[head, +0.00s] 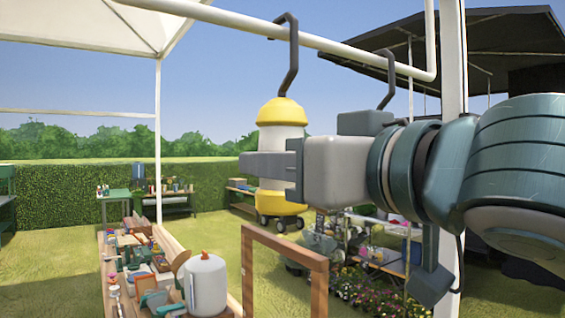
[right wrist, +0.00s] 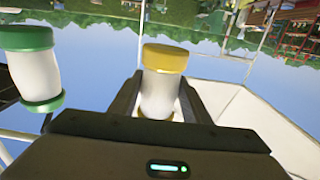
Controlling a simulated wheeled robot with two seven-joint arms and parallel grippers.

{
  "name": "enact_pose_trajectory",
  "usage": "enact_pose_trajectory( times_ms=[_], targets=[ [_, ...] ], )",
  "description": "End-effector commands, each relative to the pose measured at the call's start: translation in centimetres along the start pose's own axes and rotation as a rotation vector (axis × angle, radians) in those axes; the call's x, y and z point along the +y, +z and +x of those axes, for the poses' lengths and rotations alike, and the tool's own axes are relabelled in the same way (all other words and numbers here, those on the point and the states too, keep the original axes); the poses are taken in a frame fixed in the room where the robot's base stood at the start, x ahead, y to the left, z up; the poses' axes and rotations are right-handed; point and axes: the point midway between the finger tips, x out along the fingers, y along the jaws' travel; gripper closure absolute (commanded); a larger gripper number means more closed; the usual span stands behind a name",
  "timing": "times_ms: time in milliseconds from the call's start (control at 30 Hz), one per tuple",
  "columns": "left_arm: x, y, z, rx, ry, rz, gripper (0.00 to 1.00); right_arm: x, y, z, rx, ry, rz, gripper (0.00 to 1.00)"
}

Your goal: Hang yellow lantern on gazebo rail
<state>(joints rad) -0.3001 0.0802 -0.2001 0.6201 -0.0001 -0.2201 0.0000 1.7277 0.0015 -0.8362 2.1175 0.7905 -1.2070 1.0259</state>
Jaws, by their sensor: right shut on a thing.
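The yellow lantern (head: 282,112) has yellow ends, a white body and a dark hook (head: 292,62). It hangs upright beneath the white gazebo rail (head: 345,50). Its hook overlaps the rail and curves above it, with a gap under the curve; I cannot tell whether it touches. My right gripper (head: 270,166) is shut on the lantern's white body. In the right wrist view, the lantern (right wrist: 163,60) sits between the fingers of my right gripper (right wrist: 160,100). My left gripper is in neither view.
A green-ended lantern (right wrist: 28,38) is beside the held one in the right wrist view. A second dark hook (head: 388,80) hangs on the rail to the right. A wooden frame (head: 248,262) and a cluttered bench (head: 235,305) stand below. Open sky lies left of the lantern.

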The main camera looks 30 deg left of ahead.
Motion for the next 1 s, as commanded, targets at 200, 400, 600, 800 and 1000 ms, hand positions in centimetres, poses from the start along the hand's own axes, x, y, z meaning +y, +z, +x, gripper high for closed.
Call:
enact_pose_trajectory(
  times_ms=[200, 400, 600, 800, 1000],
  targets=[
    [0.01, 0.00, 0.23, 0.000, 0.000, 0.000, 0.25, 0.00, 0.12, -0.01, 0.001, 0.000, 0.000, 0.77],
    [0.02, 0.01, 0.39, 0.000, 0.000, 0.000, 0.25, 0.01, 0.24, -0.01, 0.001, 0.000, 0.000, 0.77],
    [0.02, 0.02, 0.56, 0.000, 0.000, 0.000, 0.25, 0.01, 0.36, -0.01, 0.001, 0.000, 0.001, 0.77],
    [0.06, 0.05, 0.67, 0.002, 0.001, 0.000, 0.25, 0.00, 0.49, -0.01, 0.001, 0.000, 0.001, 0.77],
    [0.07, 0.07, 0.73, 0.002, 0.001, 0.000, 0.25, 0.00, 0.56, -0.01, 0.001, 0.000, 0.000, 0.77]
  ],
)
